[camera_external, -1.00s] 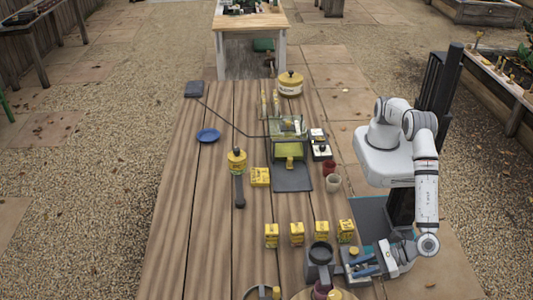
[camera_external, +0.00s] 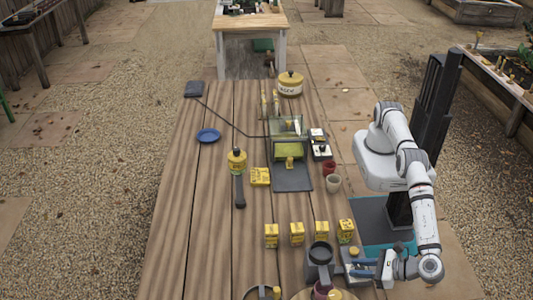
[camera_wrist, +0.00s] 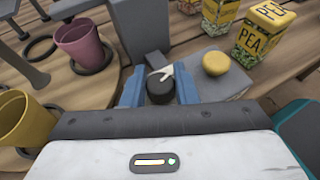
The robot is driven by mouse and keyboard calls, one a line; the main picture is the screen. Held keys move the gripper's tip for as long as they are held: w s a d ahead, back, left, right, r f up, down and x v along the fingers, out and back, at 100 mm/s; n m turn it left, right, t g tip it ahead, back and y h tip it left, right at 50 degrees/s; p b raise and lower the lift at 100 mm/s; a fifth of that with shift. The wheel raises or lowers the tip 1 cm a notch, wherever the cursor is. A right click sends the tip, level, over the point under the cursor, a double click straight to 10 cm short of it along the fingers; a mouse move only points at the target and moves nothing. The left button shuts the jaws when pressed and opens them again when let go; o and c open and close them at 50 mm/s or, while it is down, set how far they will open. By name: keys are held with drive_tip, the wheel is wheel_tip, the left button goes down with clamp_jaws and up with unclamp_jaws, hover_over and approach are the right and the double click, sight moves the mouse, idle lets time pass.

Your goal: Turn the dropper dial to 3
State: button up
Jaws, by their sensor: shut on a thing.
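The dropper (camera_wrist: 228,86) is a grey box with a round yellow knob on top. It also shows in the external view (camera_external: 357,273) at the front right of the table. Its black dial (camera_wrist: 160,92) with a white pointer sits between my blue fingers in the wrist view. My gripper (camera_wrist: 160,86) is shut on the dial, one finger on each side; it also shows in the external view (camera_external: 375,268). The pointer slants up in the wrist view. The scale marks and numbers around the dial cannot be read.
A yellow pea packet (camera_wrist: 263,32) stands behind the dropper, in a row of several yellow boxes (camera_external: 297,234). A dark funnel-topped stand (camera_external: 319,255) is left of the dropper. A purple cup (camera_wrist: 84,46) and a yellow cup (camera_wrist: 22,118) are at the left.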

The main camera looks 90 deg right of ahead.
sight(360, 267)
drive_tip(key=shift+h, duration=0.3)
idle(0.5)
drive_tip(key=o, duration=1)
wheel_tip(360, 267, up, 10)
drive_tip(key=shift+r+p, duration=0.1)
drive_tip(key=shift+p, duration=0.4)
